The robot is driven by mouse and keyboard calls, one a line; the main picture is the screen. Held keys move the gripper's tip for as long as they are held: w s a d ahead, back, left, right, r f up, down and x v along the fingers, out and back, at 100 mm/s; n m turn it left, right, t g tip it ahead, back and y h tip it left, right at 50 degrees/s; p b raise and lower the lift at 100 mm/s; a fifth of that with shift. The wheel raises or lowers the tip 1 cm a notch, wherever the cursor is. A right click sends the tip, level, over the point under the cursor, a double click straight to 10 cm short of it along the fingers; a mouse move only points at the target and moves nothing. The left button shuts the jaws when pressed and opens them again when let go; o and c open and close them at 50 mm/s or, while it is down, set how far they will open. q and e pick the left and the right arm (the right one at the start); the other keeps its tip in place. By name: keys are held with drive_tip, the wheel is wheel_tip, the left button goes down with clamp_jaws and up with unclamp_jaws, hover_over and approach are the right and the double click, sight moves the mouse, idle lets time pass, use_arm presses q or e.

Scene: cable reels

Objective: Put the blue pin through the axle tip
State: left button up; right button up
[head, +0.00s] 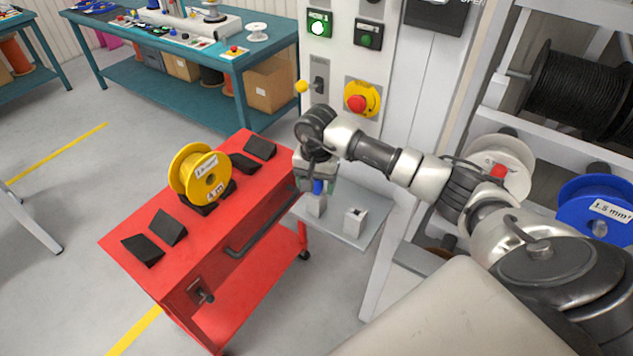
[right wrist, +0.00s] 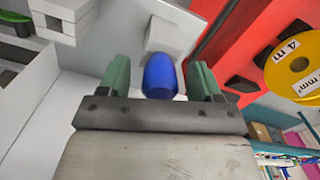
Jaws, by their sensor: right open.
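In the right wrist view the blue pin (right wrist: 160,76) is between the two green fingers (right wrist: 160,80), with a visible gap on each side. The gripper is open. On the rack at the right, a pale axle end (head: 516,74) sticks out at the left of a black cable reel (head: 585,90). I cannot tell whether it is the task's axle tip. My left gripper is not in view.
A white reel (head: 515,160) and a blue reel (head: 575,212) are on the rack. A control panel (head: 345,65) rises behind.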

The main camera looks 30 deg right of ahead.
wheel_tip(320, 180, up, 10)
drive_tip(key=b, duration=0.3)
drive_tip(key=shift+f, duration=0.15)
drive_tip(key=shift+r, duration=0.5)
